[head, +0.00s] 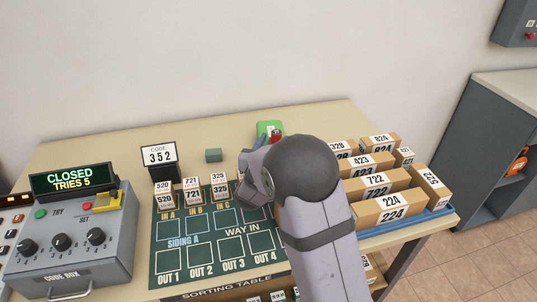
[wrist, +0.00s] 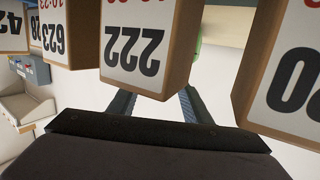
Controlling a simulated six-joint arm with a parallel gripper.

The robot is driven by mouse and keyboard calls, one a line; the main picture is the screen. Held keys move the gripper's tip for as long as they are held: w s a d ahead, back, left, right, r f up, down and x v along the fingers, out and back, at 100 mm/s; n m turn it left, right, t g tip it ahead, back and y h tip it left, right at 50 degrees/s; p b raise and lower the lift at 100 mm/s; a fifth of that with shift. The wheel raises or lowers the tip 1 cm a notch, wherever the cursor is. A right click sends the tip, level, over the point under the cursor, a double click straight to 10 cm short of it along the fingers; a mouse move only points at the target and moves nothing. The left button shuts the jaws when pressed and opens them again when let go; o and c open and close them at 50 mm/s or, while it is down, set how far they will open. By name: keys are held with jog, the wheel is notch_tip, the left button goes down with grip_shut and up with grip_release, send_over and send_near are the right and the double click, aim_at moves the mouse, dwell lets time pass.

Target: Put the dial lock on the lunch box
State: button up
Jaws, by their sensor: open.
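I cannot make out a lunch box or a separate dial lock in either view. A small green thing with a red part (head: 270,130) stands at the back of the table, partly behind my arm; what it is I cannot tell. A bit of green also shows in the wrist view (wrist: 197,45). My gripper (head: 250,185) is over the right part of the sorting mat, largely hidden by my arm in the head view. In the wrist view its two fingers (wrist: 155,105) are apart. A block marked 222 (wrist: 138,45) is just beyond them; contact is unclear.
A grey code box (head: 70,240) with dials and a CLOSED display stands at left. Small numbered blocks (head: 192,190) stand on the green mat (head: 185,255). Numbered cartons (head: 385,205) fill a blue tray (head: 425,220) at right.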

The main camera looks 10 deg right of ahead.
jog(key=v, duration=0.7)
jog(key=shift+s+a+b, duration=0.15)
jog(key=shift+s+b, duration=0.15)
jog(key=shift+s, duration=0.1)
